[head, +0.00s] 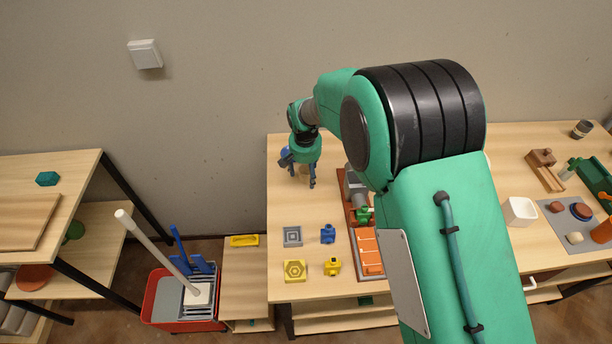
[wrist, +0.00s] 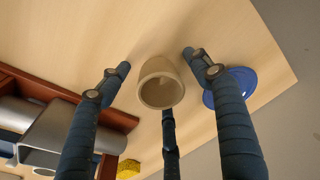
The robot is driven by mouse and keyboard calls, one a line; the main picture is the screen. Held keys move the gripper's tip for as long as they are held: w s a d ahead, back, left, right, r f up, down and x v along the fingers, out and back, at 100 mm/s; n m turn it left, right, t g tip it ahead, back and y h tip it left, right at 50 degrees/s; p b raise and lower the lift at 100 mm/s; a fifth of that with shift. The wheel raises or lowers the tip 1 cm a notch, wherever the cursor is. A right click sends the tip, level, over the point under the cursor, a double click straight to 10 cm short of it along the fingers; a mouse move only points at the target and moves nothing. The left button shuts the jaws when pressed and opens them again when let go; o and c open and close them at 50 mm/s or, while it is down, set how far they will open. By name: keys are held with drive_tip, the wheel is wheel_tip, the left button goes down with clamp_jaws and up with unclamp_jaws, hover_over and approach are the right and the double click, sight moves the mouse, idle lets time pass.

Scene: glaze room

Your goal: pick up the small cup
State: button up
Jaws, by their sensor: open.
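The small cup (wrist: 161,82) is beige and stands on the wooden table, its open mouth facing the wrist camera. It appears empty inside. My gripper (head: 303,178) points down over the far left part of the table in the head view. Its three dark fingers are spread open around the cup, with gaps visible at the left and right fingers. The third finger lies below the cup in the wrist view; whether it touches the cup cannot be told. In the head view the cup is largely hidden by the fingers.
A blue disc (wrist: 247,82) lies on the table right of the cup, partly behind a finger. A red-brown tray (wrist: 115,138) with grey metal parts is at the left. A yellow piece (wrist: 128,169) is at the bottom. Table is clear above the cup in the wrist view.

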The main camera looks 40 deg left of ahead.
sight(306, 166)
drive_tip(key=shift+c, duration=0.3)
drive_tip(key=c, duration=1.3)
drive_tip(key=shift+r, duration=0.1)
drive_tip(key=shift+r, duration=0.5)
drive_tip(key=shift+c, duration=0.2)
drive_tip(key=r, duration=0.1)
drive_tip(key=r+p, duration=0.1)
drive_tip(key=shift+s+d+r, duration=0.1)
drive_tip(key=shift+d+r, duration=0.1)
drive_tip(key=shift+r, duration=0.1)
drive_tip(key=s+d, duration=0.3)
drive_tip(key=d, duration=0.1)
drive_tip(key=s+d, duration=0.3)
drive_tip(key=d, duration=0.1)
drive_tip(key=s+d+r+p, duration=0.1)
drive_tip(key=s+d, duration=0.2)
drive_tip(key=d, duration=0.1)
drive_tip(key=shift+s+d+r, duration=0.1)
drive_tip(key=shift+s+d, duration=0.05)
drive_tip(key=shift+s, duration=0.1)
